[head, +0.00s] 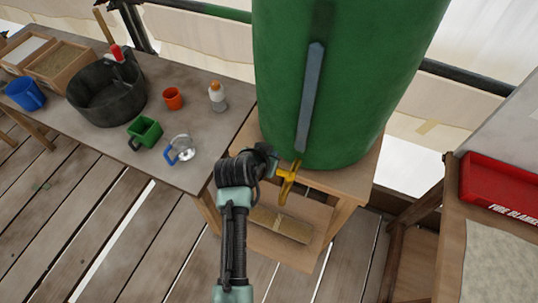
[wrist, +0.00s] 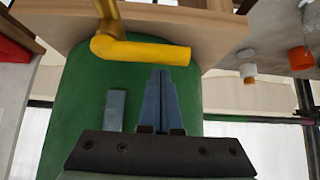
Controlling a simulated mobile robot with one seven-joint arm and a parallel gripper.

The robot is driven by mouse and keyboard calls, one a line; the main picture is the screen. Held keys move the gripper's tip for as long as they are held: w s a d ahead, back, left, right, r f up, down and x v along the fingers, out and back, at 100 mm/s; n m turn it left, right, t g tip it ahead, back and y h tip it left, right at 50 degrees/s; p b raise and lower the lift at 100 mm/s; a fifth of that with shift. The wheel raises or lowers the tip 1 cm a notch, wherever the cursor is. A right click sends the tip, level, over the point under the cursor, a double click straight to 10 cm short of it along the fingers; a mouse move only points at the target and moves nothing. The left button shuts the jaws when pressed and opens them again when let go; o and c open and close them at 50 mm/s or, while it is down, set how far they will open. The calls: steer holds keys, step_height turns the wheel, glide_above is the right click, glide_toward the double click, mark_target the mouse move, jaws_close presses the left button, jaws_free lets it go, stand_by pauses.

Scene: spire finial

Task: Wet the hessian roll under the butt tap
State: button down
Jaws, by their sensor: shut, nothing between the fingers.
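The large green butt (head: 345,80) stands on a wooden stand. Its yellow tap (head: 286,182) sticks out low on the front, above a lower shelf. My gripper (head: 270,156) is beside the tap, to its left, close to the butt wall. In the wrist view my gripper's blue-grey fingers (wrist: 160,75) are together and empty, with their tips at the edge of the yellow tap spout (wrist: 145,51); I cannot tell if they touch it. A tan strip (head: 280,223) lies on the lower shelf under the tap; I cannot tell whether it is the hessian roll.
The left bench (head: 200,150) carries a black tub (head: 107,95), a green scoop (head: 145,132), a clear jug with blue handle (head: 181,149), an orange cup (head: 172,98) and a bottle (head: 217,96). A red box (head: 505,185) sits at the right.

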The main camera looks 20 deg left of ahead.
steer(key=shift+s+f, duration=0.15)
steer(key=shift+s, duration=0.55)
steer(key=shift+s+n+y+p, duration=0.4)
steer(key=shift+n+y+p, duration=0.2)
steer(key=shift+n+p, duration=0.3)
steer(key=shift+s+d+n+g+y+p, duration=0.2)
steer(key=shift+s+n+g+y+p, duration=0.1)
steer(key=shift+s+n+y+p, duration=0.95)
steer(key=shift+s, duration=0.15)
